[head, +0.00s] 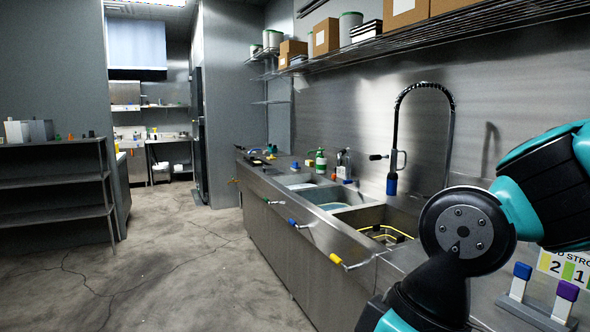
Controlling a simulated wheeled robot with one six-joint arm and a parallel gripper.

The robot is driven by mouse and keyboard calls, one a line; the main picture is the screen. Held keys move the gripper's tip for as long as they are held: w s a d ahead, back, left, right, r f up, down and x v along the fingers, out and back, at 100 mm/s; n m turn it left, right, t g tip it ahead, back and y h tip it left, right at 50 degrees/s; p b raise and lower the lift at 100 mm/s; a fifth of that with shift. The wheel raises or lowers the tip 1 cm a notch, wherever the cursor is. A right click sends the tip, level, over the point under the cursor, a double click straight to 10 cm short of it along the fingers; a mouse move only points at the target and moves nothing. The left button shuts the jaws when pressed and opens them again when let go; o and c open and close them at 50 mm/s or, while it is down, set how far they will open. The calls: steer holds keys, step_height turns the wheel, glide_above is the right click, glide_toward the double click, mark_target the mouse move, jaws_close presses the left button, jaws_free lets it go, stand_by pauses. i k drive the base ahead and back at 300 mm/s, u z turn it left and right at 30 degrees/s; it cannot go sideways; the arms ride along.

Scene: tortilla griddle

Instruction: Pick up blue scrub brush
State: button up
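I cannot tell for certain which blue item is the scrub brush. A blue-topped piece with a white lower part (520,281) stands upright in a dark holder at the bottom right, beside a purple-topped one (565,300). A blue-ended handle (293,223) sticks out from the front of the sink counter. A small blue item (347,181) lies on the ledge behind the sinks. My arm's teal and black links fill the right side of the picture. My gripper is out of view, so its state and any contact are hidden.
A steel counter (290,240) with several sinks runs along the right. Yellow (335,259) and green (267,201) handles also jut from its front. A tall spring faucet (451,130) rises behind. Shelves (55,182) stand at left. The concrete floor between is clear.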

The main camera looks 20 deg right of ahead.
mark_target(295, 167)
steer(key=u, duration=0.15)
steer(key=i, duration=0.6)
steer(key=u, duration=0.4)
steer(key=i, duration=2.05)
steer(key=u, duration=0.25)
steer(key=i, duration=2.05)
steer(key=z, duration=0.3)
steer(key=i, duration=1.95)
steer(key=z, duration=1.4)
steer(key=i, duration=1.4)
steer(key=z, duration=1.15)
steer(key=i, duration=0.45)
steer(key=z, duration=0.05)
